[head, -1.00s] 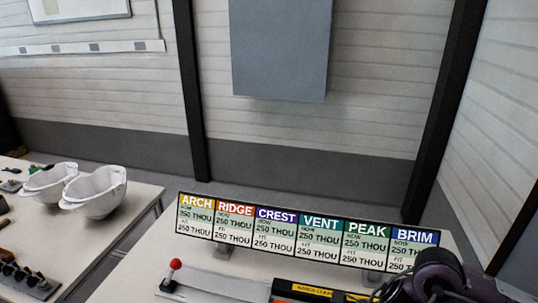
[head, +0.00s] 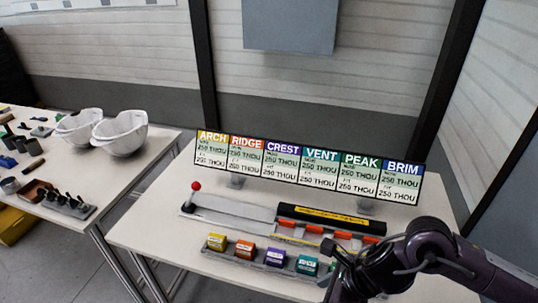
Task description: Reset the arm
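My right arm comes in from the lower right over the right-hand table. Its gripper end (head: 345,268) is dark and lies low at the front of the table, beside the green block; its fingers are too dark and small to make out. My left gripper is not in the picture. On the table are a red-knobbed lever (head: 195,187) on a pale plate, a black device with a yellow label strip (head: 332,215) and orange pieces (head: 313,231) along its front. A row of coloured blocks, yellow (head: 216,242), orange (head: 245,248), purple (head: 275,258) and green (head: 306,265), stands in front.
A sign board (head: 305,165) headed ARCH, RIDGE, CREST, VENT, PEAK and BRIM stands at the table's back. A second table at left holds two white helmet shells (head: 121,133), tools and small parts. A yellow bin (head: 14,226) is on the floor. The table's left front is clear.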

